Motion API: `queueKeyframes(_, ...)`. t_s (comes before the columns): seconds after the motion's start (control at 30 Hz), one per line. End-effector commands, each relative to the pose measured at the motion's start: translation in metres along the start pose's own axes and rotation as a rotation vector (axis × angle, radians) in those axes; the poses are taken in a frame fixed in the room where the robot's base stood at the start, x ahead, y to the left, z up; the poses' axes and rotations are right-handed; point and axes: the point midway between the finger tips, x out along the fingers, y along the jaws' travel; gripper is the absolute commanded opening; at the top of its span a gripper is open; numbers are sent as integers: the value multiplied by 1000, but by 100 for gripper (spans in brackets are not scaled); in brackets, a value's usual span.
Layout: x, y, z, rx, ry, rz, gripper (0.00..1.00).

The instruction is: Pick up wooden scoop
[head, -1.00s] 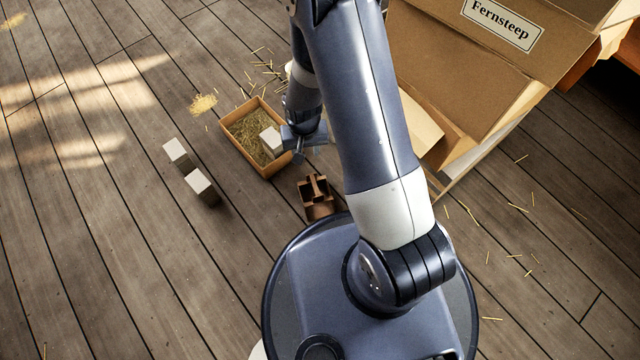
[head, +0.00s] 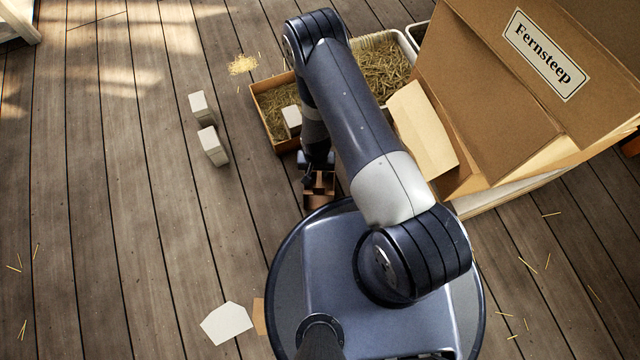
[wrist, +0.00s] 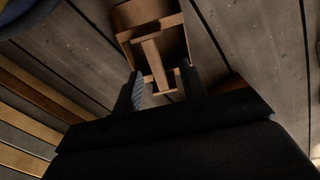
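The wooden scoop (head: 318,199) is a small brown open box shape with a crossing bar, on the plank floor beside my base. It shows larger in the wrist view (wrist: 150,18), at the top middle, with its bar pointing down toward my gripper (wrist: 163,84). My two dark fingers stand apart, one on each side of the bar's near end. Gaps show between the fingers and the wood, so I see no grip on it. In the head view my gripper (head: 316,174) is over the scoop's far side and hides part of it.
A wooden tray (head: 262,92) of straw with a pale block (head: 291,119) lies just beyond. A straw-filled white bin (head: 375,40) and a large Fernsteep carton (head: 500,100) stand to the right. Two pale blocks (head: 213,146) stand left. Floor at left is mostly clear.

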Motion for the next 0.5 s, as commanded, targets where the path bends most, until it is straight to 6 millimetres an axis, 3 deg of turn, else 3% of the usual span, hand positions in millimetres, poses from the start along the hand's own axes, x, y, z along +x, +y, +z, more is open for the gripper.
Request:
queueKeyframes(0.03,13,1,1,0,-2,1,40)
queueKeyframes(0.27,30,2,-1,1,-1,0,40)
queueKeyframes(0.5,64,8,-3,0,-1,1,40)
